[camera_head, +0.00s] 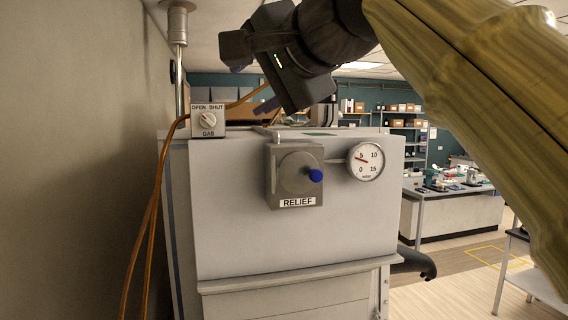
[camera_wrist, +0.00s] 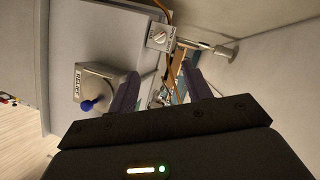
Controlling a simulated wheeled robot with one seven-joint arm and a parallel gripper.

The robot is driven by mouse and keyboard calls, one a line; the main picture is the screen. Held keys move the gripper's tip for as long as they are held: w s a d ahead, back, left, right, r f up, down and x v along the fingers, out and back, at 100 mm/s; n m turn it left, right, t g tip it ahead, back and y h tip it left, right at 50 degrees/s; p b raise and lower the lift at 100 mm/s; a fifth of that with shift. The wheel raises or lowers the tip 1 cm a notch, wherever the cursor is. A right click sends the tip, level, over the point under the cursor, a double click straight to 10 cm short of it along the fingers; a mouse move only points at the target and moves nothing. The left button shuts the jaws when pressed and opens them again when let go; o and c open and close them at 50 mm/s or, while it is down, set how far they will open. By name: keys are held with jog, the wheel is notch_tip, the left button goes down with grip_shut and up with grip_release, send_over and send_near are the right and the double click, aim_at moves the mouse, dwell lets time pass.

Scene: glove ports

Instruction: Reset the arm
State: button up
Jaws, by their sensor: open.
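My gripper (camera_head: 247,82) is raised at the top of the head view, above and in front of the grey cabinet. Its two dark fingers are spread apart with nothing between them. In the wrist view my gripper (camera_wrist: 160,72) also shows open and empty. My arm, in a yellowish sleeve, comes in from the upper right. The relief box (camera_head: 272,195), with a round knob and a blue handle tip (camera_head: 315,175), is below my gripper and apart from it. The wrist view shows the relief box (camera_wrist: 103,72) left of the fingers.
A gas switch box (camera_head: 208,121) marked OPEN and SHUT stands at the cabinet's (camera_head: 230,240) upper left. A pressure gauge (camera_head: 366,161) is at right. Orange hoses (camera_head: 154,205) hang at left beside a wall. A metal pipe (camera_head: 178,40) rises behind. Lab benches stand farther right.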

jog(key=w+d+f+t+h+b, duration=0.1)
jog(key=w+d+f+h+b, duration=0.3)
jog(key=d+f, duration=0.35)
jog(key=w+d+f+h+b, duration=0.2)
jog(key=w+d+f+b, duration=0.2)
jog(key=d+f+b, duration=0.3)
jog(key=w+d+f+n+g+h+b, duration=0.1)
jog(key=w+d+f+g, duration=0.15)
jog(key=f, duration=0.95)
jog(key=w+d+f+g, duration=0.1)
jog(key=w+f, duration=0.2)
jog(key=f, duration=0.9)
jog(key=s+d+f+n+g+h+b, duration=0.1)
jog(key=s+f+g, duration=0.15)
jog(key=f, duration=1.05)
jog(key=s+d+f+n+g+b, duration=0.15)
jog(key=s+f, duration=0.25)
jog(key=f, duration=0.8)
jog(key=s+f+n+g+b, duration=0.2)
jog(key=s+f+g, duration=0.1)
jog(key=s+f, duration=1)
notch_tip(320, 180, down, 2)
jog(key=shift+d+f+h, duration=0.15)
jog(key=shift+h, duration=0.25)
